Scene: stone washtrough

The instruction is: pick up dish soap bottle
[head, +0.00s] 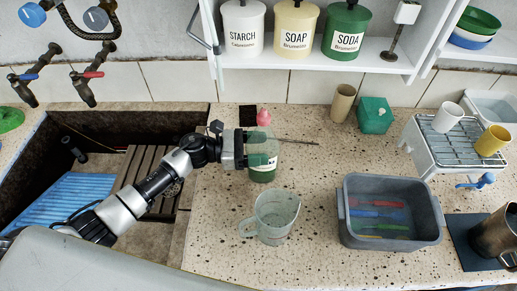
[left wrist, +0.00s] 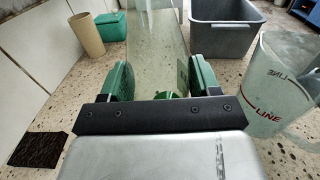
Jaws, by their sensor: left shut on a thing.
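The dish soap bottle (head: 263,172) stands upright on the speckled counter, clear with green liquid low down, a label and a pink top. My left gripper (head: 262,148) comes in from the left at the bottle's middle and is shut on it. In the left wrist view the clear bottle (left wrist: 158,45) rises between the two green finger pads of the left gripper (left wrist: 162,80). The bottle's base seems to be at the counter; I cannot tell if it is lifted. My right gripper is not in view.
A clear measuring jug (head: 272,217) stands close in front of the bottle. A grey tub (head: 390,240) is to the right. A brown cup (head: 343,102) and a green box (head: 374,115) stand behind. A shelf (head: 310,63) with canisters hangs above. The stone trough (head: 28,150) is left.

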